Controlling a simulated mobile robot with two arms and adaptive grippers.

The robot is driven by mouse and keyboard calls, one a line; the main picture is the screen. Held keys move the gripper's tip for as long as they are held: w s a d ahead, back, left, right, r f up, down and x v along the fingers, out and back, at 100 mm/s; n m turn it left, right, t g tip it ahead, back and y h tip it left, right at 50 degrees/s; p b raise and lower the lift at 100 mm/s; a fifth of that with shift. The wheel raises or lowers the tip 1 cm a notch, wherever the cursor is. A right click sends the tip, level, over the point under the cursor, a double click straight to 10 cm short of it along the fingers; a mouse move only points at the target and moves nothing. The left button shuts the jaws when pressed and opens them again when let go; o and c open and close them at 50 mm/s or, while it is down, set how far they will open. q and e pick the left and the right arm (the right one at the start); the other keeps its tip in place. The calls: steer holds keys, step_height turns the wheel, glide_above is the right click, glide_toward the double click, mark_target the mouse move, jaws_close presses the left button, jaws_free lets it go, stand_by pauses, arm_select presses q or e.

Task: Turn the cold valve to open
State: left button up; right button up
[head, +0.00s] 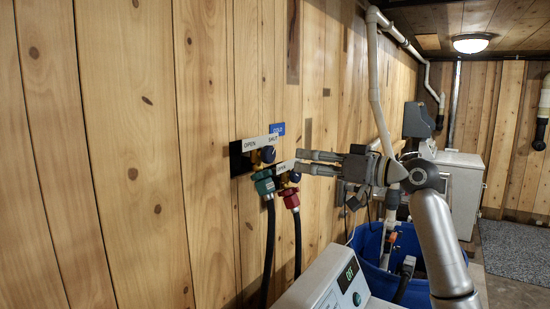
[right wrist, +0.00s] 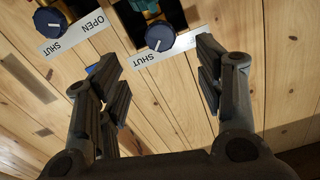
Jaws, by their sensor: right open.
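A blue sign (head: 277,129) reading COLD is on the plank wall. Just below it is a valve with a dark blue knob (head: 268,154), an OPEN/SHUT label (head: 250,145) and a teal hose coupling (head: 264,184). In the right wrist view a dark blue knob (right wrist: 160,37) lies beyond the open fingers, between their lines. It seems to be the cold knob. My right gripper (head: 299,162) is open and empty, apart from the knob; it also shows in the right wrist view (right wrist: 157,60). My left gripper is not in view.
A second valve with a red hose coupling (head: 291,198) sits beside the first; its knob (right wrist: 50,26) is at the upper left of the right wrist view. Black hoses (head: 269,250) hang below. A white machine (head: 320,290) and blue tub (head: 370,245) stand below.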

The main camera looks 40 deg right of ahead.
mark_target(272, 156)
steer(key=p+x, duration=0.5)
steer(key=x, duration=0.4)
steer(key=shift+w+r+p, duration=0.1)
steer(key=shift+r+p, duration=0.05)
steer(key=shift+p, duration=0.25)
steer(key=shift+w+a+p, duration=0.25)
steer(key=shift+w+p, duration=0.05)
steer(key=shift+w, duration=0.35)
steer(key=shift+c, duration=0.2)
